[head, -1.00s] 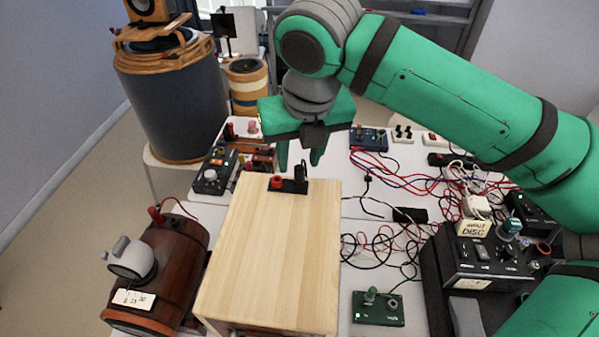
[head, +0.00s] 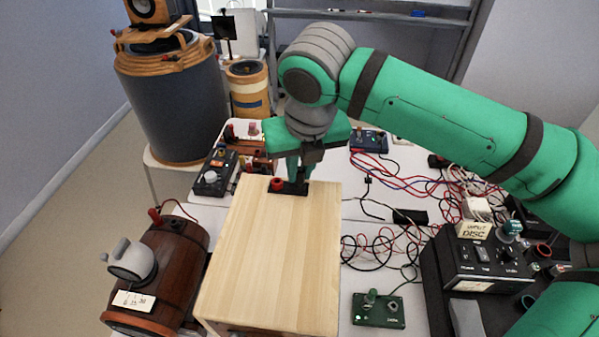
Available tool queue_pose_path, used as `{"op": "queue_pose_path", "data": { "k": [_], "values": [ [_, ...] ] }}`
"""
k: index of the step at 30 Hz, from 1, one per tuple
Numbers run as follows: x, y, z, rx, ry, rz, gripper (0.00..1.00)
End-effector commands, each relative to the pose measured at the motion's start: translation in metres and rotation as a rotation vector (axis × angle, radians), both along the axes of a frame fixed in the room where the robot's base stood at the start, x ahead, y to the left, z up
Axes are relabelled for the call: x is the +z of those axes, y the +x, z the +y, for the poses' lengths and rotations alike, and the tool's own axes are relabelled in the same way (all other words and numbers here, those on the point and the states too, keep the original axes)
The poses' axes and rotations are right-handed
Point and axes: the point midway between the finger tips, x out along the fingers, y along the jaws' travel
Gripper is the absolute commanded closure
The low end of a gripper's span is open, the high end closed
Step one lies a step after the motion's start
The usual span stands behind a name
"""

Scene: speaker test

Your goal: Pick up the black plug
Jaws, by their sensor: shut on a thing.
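The black plug (head: 300,176) stands upright on the right part of a small black base at the far end of the pale wooden board. My gripper (head: 298,178) points down from above and is shut on the plug, its green fingers on either side of it. The fingers hide much of the plug. I cannot tell whether the plug is clear of the base. A red plug (head: 277,184) sits just left of it on the same black base (head: 288,191).
The wooden board (head: 270,250) is otherwise bare. A wooden barrel-like device (head: 170,265) stands at left, a green box (head: 378,309) at right. Tangled cables (head: 385,245) and a black control box (head: 480,262) lie further right. A large dark cylinder (head: 172,110) stands at back left.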

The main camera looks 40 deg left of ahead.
Motion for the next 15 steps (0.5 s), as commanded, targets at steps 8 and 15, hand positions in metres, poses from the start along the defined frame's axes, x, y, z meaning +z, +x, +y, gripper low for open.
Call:
{"op": "queue_pose_path", "data": {
  "k": [8,15],
  "values": [
    [0.012,0.000,0.001,0.000,0.002,0.000,1.00],
    [0.048,-0.015,-0.002,0.005,0.002,-0.002,1.00]
  ]
}}
